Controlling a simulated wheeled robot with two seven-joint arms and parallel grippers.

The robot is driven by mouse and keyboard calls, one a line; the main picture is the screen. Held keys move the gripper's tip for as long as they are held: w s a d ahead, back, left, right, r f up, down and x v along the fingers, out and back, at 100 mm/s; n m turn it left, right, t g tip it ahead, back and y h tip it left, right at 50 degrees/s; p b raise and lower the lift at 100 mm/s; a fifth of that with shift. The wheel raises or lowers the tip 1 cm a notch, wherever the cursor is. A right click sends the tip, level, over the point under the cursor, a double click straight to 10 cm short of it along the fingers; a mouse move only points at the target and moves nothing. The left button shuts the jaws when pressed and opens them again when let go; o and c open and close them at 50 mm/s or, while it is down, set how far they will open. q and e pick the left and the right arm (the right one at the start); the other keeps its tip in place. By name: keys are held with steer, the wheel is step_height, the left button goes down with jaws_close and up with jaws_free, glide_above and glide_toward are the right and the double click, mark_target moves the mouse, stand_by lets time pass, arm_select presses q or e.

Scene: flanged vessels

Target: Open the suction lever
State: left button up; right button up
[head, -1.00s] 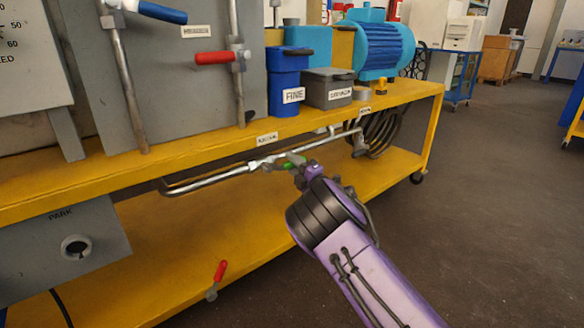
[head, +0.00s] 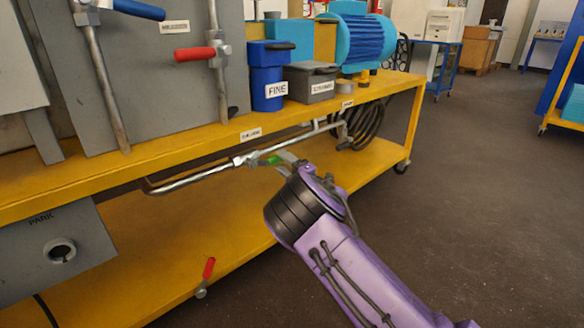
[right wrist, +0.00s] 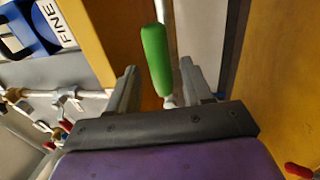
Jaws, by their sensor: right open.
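The green-handled lever (head: 272,160) sits on the steel pipe (head: 200,178) under the yellow bench top, below a small white label too small to read. I take it for the suction lever. In the right wrist view the green handle (right wrist: 157,60) stands between the finger lines of my right gripper (right wrist: 160,85), with a gap on each side. The right gripper (head: 287,162) is open at the lever in the head view, its fingers partly hidden by my purple wrist. The left gripper is not in view.
The yellow bench top (head: 330,107) lies just above the lever, and the yellow lower shelf (head: 215,225) below. Red-handled levers (head: 202,53) (head: 207,275) are nearby. Floor to the right is clear.

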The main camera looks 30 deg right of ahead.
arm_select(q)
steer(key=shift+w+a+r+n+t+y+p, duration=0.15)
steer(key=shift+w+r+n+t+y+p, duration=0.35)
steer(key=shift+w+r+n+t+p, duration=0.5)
arm_select(e)
steer(key=v, duration=0.7)
steer(key=shift+s, duration=0.2)
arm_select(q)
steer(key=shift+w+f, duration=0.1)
